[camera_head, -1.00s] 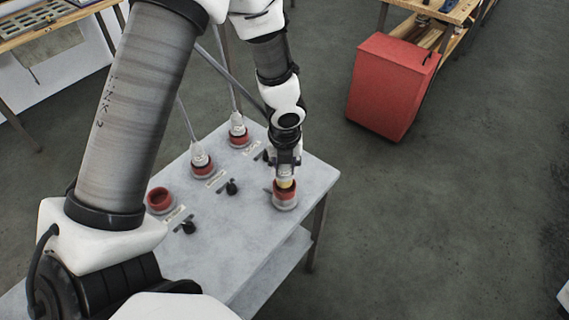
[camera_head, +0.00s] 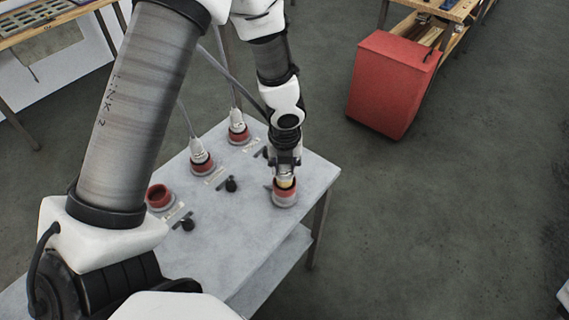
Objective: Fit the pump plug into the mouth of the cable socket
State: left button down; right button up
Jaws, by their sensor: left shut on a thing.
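My left gripper (camera_head: 285,160) points down and is shut on a plug (camera_head: 286,183), of which a pale yellow part shows below the fingers. The plug is at the mouth of a red-collared socket with a grey base (camera_head: 285,199), at the table's right end. Its lower end is hidden by the collar, so I cannot tell how deep it sits. Another red-collared socket (camera_head: 159,198) at the left is open and empty. The label plates are too small to read, so I cannot tell which socket is the cable one. My right gripper is not in view.
Two more sockets hold white plugs with cables, one in the middle (camera_head: 202,162) and one at the back (camera_head: 238,131). Black knobs (camera_head: 231,185) stand on the grey table (camera_head: 240,235). A red cabinet (camera_head: 392,85) stands beyond on the floor. The table's front is clear.

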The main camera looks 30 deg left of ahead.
pick_arm(q)
jog(key=shift+f+b, duration=1)
jog(key=shift+f, duration=0.25)
jog(key=c, duration=0.6)
grip_release()
jog(key=shift+r, duration=0.1)
jog(key=r, duration=0.7)
jog(key=s+d+r, duration=0.1)
jog(key=r, duration=0.3)
jog(key=shift+s+r, duration=0.1)
jog(key=shift+r, duration=0.25)
